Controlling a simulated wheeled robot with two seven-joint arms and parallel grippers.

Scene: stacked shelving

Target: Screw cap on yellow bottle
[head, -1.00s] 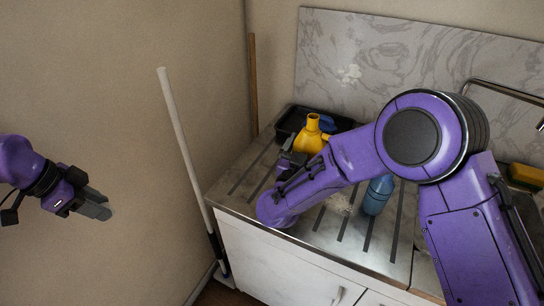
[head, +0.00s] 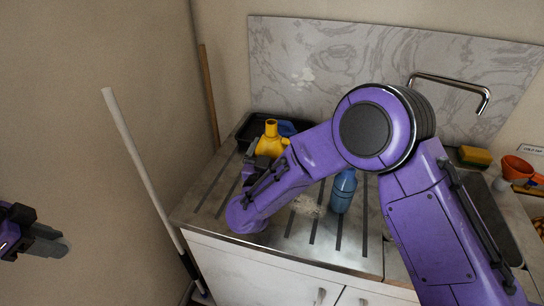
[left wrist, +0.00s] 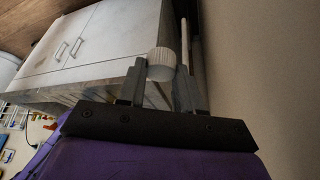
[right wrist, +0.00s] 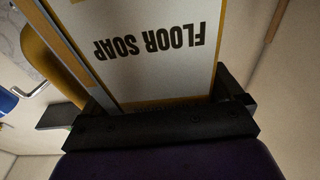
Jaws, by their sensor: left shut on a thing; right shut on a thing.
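The yellow bottle (head: 270,143) stands at the back left of the counter, its bare neck pointing up. My right gripper (head: 256,165) is shut on it; the gripper is partly hidden by its own arm. The right wrist view shows the bottle's white label (right wrist: 155,45) reading FLOOR SOAP between the fingers. My left gripper (head: 60,245) is away at the lower left, in front of the wall and well apart from the bottle. It is shut on a white ribbed cap (left wrist: 161,65), seen between its fingertips in the left wrist view. The head view does not show the cap.
A black tray (head: 243,132) lies behind the bottle. A blue bottle (head: 343,190) stands on the ribbed drainboard to the right. A white pole (head: 140,165) leans between my left gripper and the counter. A sponge (head: 475,156) and an orange cup (head: 516,168) are beyond the sink.

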